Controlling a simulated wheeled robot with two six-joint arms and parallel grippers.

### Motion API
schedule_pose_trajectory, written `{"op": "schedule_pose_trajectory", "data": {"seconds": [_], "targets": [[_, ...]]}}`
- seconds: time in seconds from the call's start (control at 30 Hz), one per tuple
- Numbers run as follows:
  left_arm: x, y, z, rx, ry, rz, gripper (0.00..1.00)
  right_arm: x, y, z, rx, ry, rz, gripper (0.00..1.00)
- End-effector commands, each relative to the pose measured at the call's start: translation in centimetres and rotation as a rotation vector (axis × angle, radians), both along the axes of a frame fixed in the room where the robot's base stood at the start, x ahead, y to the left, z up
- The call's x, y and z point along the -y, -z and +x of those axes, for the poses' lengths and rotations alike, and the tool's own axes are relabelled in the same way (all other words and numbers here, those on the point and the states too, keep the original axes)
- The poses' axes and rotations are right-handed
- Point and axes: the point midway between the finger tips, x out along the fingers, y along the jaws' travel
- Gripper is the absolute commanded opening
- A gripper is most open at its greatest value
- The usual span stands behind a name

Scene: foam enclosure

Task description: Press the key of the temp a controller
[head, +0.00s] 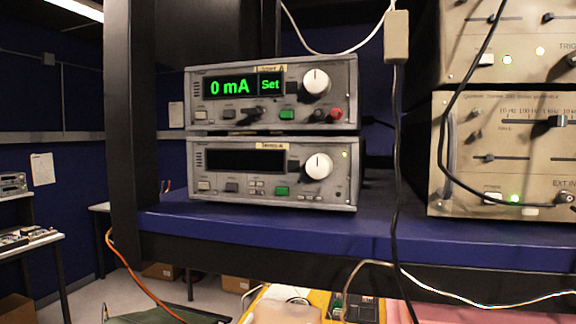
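The temp a controller (232,182) is the lower of two stacked grey boxes on the blue shelf in the head view. A small label (272,145) on its top edge is hard to read. Its display (246,160) is dark. A green key (282,191) sits on its front, below and left of a white knob (318,166). Smaller grey buttons (257,187) are left of the green key. A small light (344,154) glows at its upper right. Neither of my grippers is in view.
The upper box (200,87) shows "0 mA" and "Set" in green. Beige instruments (440,150) stand at the right. Black and white cables hang in front of the shelf (385,222), right of the controller. A black post (120,150) stands at the left.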

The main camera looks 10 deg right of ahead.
Motion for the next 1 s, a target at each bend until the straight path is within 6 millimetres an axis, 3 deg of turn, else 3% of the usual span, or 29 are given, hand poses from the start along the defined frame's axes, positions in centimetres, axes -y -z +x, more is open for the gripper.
{"op": "schedule_pose_trajectory", "data": {"seconds": [0.03, 0.23, 1.0], "targets": [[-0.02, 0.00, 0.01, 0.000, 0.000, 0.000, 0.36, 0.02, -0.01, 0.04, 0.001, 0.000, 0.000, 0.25], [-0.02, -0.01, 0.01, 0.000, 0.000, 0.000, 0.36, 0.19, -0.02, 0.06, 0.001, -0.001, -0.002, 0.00], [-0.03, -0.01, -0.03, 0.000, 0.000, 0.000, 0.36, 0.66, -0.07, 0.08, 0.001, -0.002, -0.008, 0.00]]}}
